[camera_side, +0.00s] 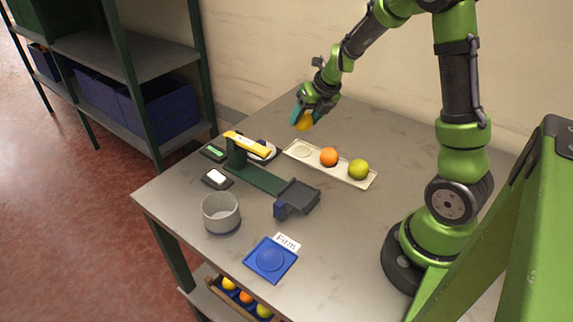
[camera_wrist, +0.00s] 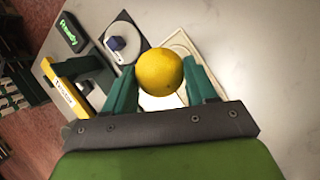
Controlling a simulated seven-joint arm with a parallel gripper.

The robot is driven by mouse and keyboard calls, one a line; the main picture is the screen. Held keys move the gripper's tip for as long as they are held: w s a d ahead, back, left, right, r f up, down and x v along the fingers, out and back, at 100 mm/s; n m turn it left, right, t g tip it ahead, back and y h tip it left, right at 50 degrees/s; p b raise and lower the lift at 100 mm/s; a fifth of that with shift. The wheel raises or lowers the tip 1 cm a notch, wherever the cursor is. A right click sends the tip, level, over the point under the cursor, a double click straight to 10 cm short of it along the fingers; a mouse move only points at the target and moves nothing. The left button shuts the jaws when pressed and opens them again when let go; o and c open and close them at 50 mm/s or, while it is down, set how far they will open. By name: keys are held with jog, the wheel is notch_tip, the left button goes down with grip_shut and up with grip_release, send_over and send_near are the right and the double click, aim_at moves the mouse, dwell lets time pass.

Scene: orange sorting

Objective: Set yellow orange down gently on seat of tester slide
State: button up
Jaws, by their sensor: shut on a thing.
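The yellow orange (camera_side: 304,124) is held between the teal fingers of my gripper (camera_side: 303,117), above the back of the table. In the wrist view the yellow orange (camera_wrist: 159,72) sits between both fingertips of my gripper (camera_wrist: 160,80). The tester has a green post with a yellow bar (camera_side: 247,143) and a green rail (camera_side: 262,180). I cannot tell which part is the seat. My gripper is behind and above the slide, well apart from it.
A cream tray (camera_side: 345,176) holds an orange fruit (camera_side: 329,156) and a yellow-green fruit (camera_side: 358,169); its left hollow is empty. A grey cup (camera_side: 221,213) and a blue pad (camera_side: 270,259) by a "Firm" card (camera_side: 287,241) stand in front. A green "Ready" display (camera_wrist: 69,32) is beside the tester.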

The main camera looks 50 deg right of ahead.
jog(key=shift+a+r, duration=0.35)
jog(key=shift+r, duration=0.2)
jog(key=shift+a+r, duration=0.3)
jog(key=shift+r, duration=0.25)
jog(key=s+a+n+g+y, duration=0.5)
jog(key=s+a+n, duration=0.4)
jog(key=a+n, duration=0.65)
jog(key=shift+n, duration=0.65)
jog(key=shift+d+f, duration=0.25)
jog(key=shift+f, duration=1.05)
jog(key=shift+d+f, duration=0.3)
jog(key=shift+f, duration=0.95)
jog(key=shift+d+f, duration=0.25)
jog(key=shift+f, duration=1.05)
jog(key=shift+f, duration=0.4)
